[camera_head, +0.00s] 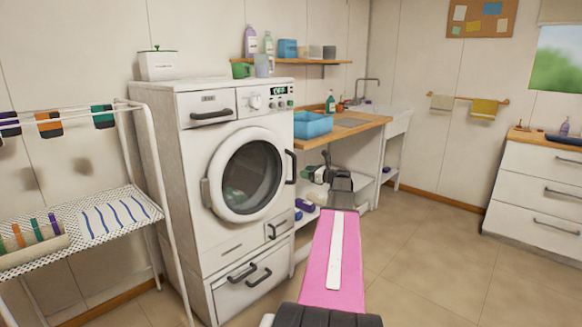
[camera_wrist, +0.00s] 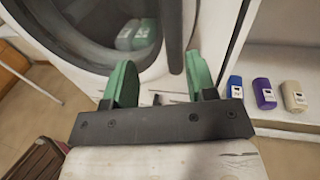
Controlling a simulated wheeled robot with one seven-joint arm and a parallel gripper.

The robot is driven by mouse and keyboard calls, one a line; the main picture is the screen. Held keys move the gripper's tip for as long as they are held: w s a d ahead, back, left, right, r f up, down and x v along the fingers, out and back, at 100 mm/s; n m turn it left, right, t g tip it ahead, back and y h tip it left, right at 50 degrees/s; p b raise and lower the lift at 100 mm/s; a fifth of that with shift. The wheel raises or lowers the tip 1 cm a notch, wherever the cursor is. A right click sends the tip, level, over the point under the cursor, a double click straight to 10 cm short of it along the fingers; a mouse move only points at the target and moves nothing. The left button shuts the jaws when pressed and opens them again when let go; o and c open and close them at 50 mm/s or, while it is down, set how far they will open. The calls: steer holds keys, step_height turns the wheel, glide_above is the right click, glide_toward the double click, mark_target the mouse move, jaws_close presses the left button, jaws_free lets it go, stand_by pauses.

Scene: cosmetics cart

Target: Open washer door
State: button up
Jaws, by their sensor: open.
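The white washer (camera_head: 190,200) stands left of centre in the head view. Its round door (camera_head: 215,165) looks shut, with dark glass. A dark vertical handle (camera_head: 291,166) is at the door's right edge. In the wrist view the handle (camera_wrist: 175,38) shows beyond my fingers, nearer the right one, with the door's rim (camera_wrist: 150,75) to its left. My gripper (camera_wrist: 160,62) has two green fingers spread apart with nothing between them. It is just in front of the handle; I cannot tell whether it touches. In the head view my gripper (camera_head: 313,173) is small and partly hidden by my arm.
A drying rack (camera_head: 140,205) stands close on the left. Several bottles, one purple (camera_wrist: 264,93), are on the low shelf beside the washer. White drawers (camera_head: 535,190) stand far right; the floor between is clear.

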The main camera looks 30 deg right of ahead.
steer(key=shift+m, duration=0.4)
steer(key=x, duration=0.3)
steer(key=d+r+x, duration=0.1)
steer(key=x, duration=0.2)
steer(key=w+x, duration=0.1)
steer(key=x, duration=0.2)
steer(key=shift+w+r, duration=0.15)
steer(key=shift+w, duration=0.15)
